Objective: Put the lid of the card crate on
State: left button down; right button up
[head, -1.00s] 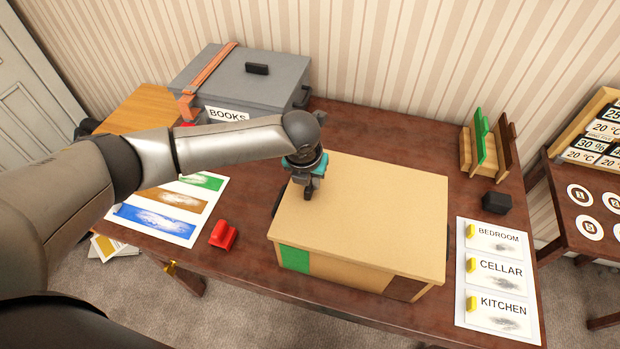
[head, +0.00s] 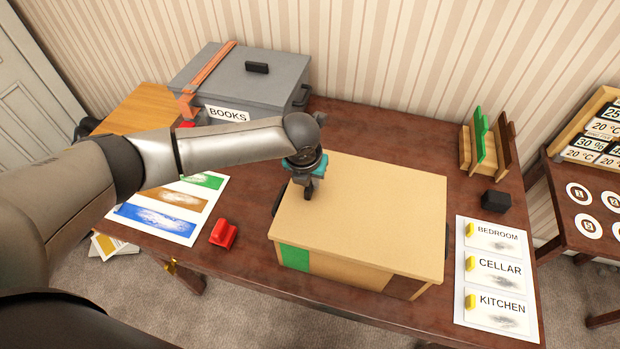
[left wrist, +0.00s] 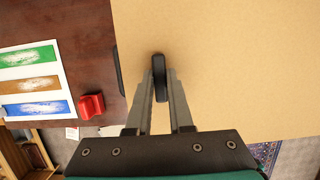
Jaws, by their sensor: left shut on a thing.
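The card crate (head: 335,271) stands on the brown table, with a green patch and a brown patch on its front. Its tan lid (head: 375,215) lies over the top and covers the opening. The lid also fills much of the left wrist view (left wrist: 230,70). My left gripper (head: 308,190) is over the lid's left part, pointing down. In the left wrist view its fingers (left wrist: 160,95) are shut on the lid's dark handle (left wrist: 158,68). Whether the lid is fully seated all round I cannot tell. My right gripper is not in view.
A red object (head: 223,234) and a colour-striped sheet (head: 170,208) lie left of the crate. A grey BOOKS box (head: 250,80) stands behind. Right are a black block (head: 495,201), a labelled sheet (head: 495,270) and a rack (head: 485,150).

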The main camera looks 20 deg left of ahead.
pick_arm(q)
jog(key=shift+f+b, duration=0.55)
jog(key=shift+f, duration=0.45)
jog(key=shift+r, duration=0.1)
jog(key=c, duration=0.7)
grip_release()
jog(key=shift+c, duration=0.2)
jog(key=p+v, duration=0.1)
jog(key=v, duration=1.4)
jog(key=shift+p, duration=0.3)
jog(key=shift+s, duration=0.1)
